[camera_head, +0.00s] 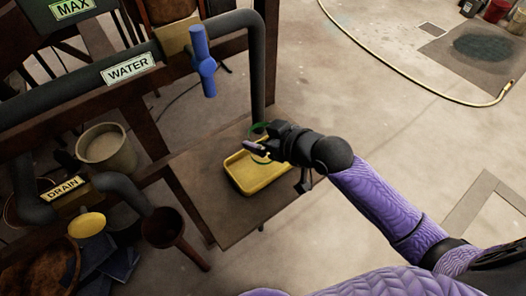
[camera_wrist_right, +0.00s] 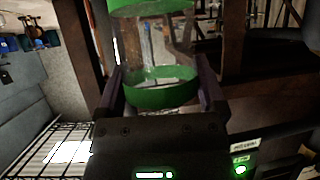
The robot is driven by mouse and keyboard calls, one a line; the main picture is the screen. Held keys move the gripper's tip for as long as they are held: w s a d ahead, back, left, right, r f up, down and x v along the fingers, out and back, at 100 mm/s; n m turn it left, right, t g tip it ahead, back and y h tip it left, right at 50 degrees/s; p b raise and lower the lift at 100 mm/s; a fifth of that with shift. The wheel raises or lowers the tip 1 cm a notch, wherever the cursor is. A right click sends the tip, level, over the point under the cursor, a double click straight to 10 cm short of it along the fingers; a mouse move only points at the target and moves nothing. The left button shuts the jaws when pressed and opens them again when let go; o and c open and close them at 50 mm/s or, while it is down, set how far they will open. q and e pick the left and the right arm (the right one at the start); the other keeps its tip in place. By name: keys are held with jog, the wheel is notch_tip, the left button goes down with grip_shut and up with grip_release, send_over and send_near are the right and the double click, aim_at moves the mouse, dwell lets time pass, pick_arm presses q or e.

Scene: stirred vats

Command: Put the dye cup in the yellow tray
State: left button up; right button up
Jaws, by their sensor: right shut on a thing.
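The dye cup, clear with green bands, is between the two fingers of my right gripper (camera_wrist_right: 160,92) in the right wrist view; its clear wall (camera_wrist_right: 150,45) shows beyond the fingers. In the head view only a bit of green of the cup (camera_head: 258,127) shows beside my right gripper (camera_head: 262,143), which hides most of it. That gripper is shut on the cup, over the far part of the yellow tray (camera_head: 265,186). The tray lies on a brown board. I cannot tell whether the cup touches the tray. My left gripper is not in view.
The brown board (camera_head: 205,170) has bare room left of the tray. A dark pipe (camera_head: 258,75) with a blue valve handle (camera_head: 203,62) rises behind it. A bucket (camera_head: 107,148) and a drain pipe with a yellow knob (camera_head: 87,224) stand at left. Open floor lies right.

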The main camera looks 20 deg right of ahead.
notch_tip(320, 180, down, 4)
jog(key=shift+f+b, duration=0.2)
jog(key=shift+b, duration=0.6)
jog(key=shift+r, duration=0.2)
jog(key=shift+f, duration=0.1)
jog(key=o, duration=1)
jog(key=shift+c, duration=0.2)
jog(key=shift+r, duration=0.2)
jog(key=p+v, duration=0.4)
jog(key=v, duration=0.8)
jog(key=shift+f, duration=0.1)
